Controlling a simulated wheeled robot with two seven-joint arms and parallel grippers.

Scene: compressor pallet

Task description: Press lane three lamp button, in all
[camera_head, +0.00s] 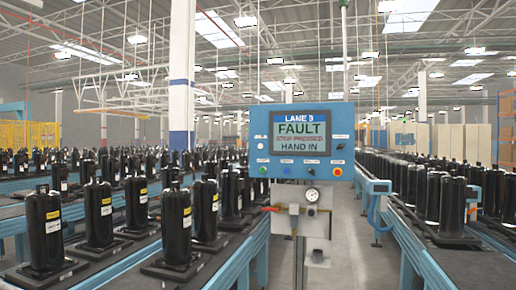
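A blue control panel (347,150) stands on a grey post in the middle of the view, facing me. Its label plate (304,115) reads LANE 3. The screen (303,137) reads FAULT, with a line that looks like STOP PRESSED, and HAND IN. Below it sit a green button (263,170), a blue button (286,170), a dark knob or button (310,170) and a red button (337,171). Small controls flank the screen. Their labels are too small to read, so I cannot tell which is the lamp button. Neither gripper is in view.
Conveyors with rows of black compressors (177,225) run along the left and right (452,205). A pressure gauge (312,195) and a red-handled valve (271,209) sit below the panel. A smaller blue device (378,188) stands right of the post. The aisle floor (348,240) looks clear.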

